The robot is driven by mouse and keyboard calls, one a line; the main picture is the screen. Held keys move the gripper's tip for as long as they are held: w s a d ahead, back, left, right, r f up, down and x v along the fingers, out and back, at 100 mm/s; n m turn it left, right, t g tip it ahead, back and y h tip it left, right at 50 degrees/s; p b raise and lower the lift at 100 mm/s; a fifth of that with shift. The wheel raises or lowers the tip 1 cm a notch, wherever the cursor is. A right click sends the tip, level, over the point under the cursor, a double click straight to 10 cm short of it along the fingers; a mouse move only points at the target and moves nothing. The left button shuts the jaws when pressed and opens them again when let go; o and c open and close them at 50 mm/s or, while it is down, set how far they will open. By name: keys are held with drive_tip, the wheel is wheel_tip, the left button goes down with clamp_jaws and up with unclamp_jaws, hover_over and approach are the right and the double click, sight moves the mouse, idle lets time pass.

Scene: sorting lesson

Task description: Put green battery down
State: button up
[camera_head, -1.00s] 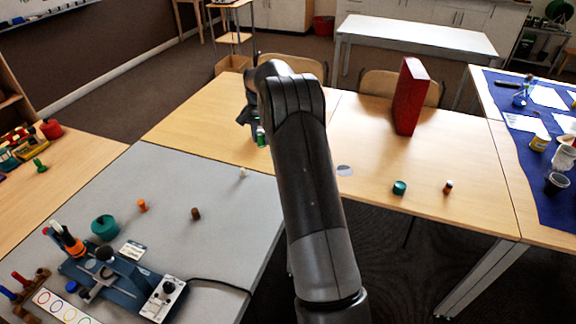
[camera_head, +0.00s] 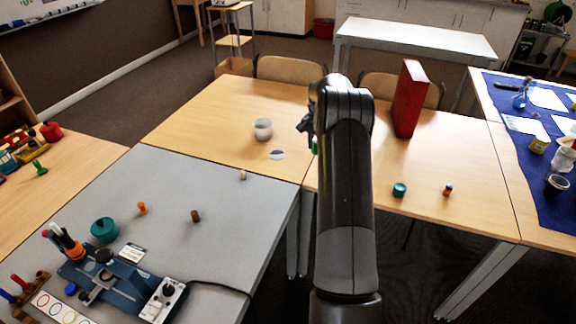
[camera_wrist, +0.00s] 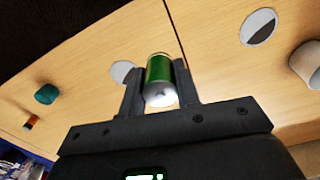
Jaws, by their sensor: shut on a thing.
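My gripper (camera_wrist: 160,92) is shut on the green battery (camera_wrist: 159,72), a green cylinder with a silvery end, gripped between the two fingers in the wrist view. In the head view, my gripper (camera_head: 311,132) is over the wooden table, near the seam between its two tops. Only a sliver of the green battery (camera_head: 314,147) shows there; my arm hides the rest. I cannot tell how high the battery is above the table.
A whitish cup (camera_head: 263,129) and a pale disc (camera_head: 277,155) are left of my gripper. Another disc (camera_wrist: 122,72) shows beside the left finger. A red box (camera_head: 408,98), a teal container (camera_head: 400,190) and a small orange-brown piece (camera_head: 447,190) are to the right.

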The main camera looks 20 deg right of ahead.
drive_tip(key=w+a+f, duration=0.4)
drive_tip(key=w+a, duration=0.1)
drive_tip(key=w+a+f, duration=0.2)
drive_tip(key=w, duration=0.1)
drive_tip(key=shift+w+a+f, duration=0.2)
drive_tip(key=shift+a+f, duration=0.05)
drive_tip(key=shift+f, duration=2.15)
drive_tip(key=shift+f, duration=0.1)
drive_tip(key=o, duration=1)
drive_tip(key=shift+o, duration=0.2)
